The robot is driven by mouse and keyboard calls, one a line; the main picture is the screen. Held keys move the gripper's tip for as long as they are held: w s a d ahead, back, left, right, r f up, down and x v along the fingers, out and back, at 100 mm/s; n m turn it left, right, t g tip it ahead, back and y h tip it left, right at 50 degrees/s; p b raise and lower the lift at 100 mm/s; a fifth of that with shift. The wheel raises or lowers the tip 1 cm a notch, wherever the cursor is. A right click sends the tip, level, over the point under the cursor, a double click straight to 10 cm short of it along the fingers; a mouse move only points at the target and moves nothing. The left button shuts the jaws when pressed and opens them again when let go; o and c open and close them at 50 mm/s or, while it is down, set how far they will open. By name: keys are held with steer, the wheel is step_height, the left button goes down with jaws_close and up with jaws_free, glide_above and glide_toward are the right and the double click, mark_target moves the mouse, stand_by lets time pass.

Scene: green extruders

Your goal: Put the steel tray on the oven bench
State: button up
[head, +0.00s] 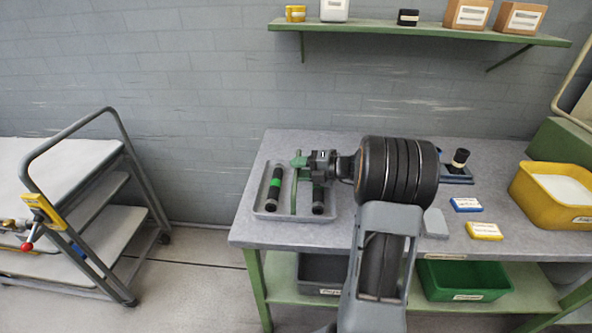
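A grey steel tray (290,217) lies on the grey top of a green-framed bench, near its left end. In it are a black rod with a green band (274,190) and a second black rod (318,198), partly hidden by my gripper. My gripper (297,182) has green fingers and is over the tray, between the rods. Whether the fingers touch or hold anything cannot be told. No label shows whether this bench (262,233) is the oven bench, and no oven is visible.
A yellow bin (556,196), blue card (466,204), yellow card (484,231) and small dark stand (456,171) occupy the bench's right. A green shelf (420,33) hangs above. A trolley (85,220) stands left, with clear floor between. My arm hides the bench's middle.

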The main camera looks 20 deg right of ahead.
steer(key=p+v, duration=0.1)
steer(key=v, duration=1)
steer(key=shift+d, duration=0.1)
steer(key=s+a+r+n+g+h+p, duration=0.1)
steer(key=s+a+n+g+h+p, duration=0.2)
steer(key=a+n, duration=0.55)
steer(key=s+a+r+n+g+h+p, duration=0.1)
steer(key=s+a+r+n+g, duration=0.2)
steer(key=a+n, duration=0.5)
steer(key=s+a+r+n+h+p, duration=0.1)
steer(key=s+n+h, duration=0.3)
steer(key=n, duration=0.9)
steer(key=s+a+n+h+p, duration=0.2)
steer(key=s+a+n+h, duration=0.1)
steer(key=n, duration=1)
steer(key=shift+s+r+h, duration=0.4)
steer(key=shift+s+h, duration=0.2)
steer(key=shift+s, duration=0.3)
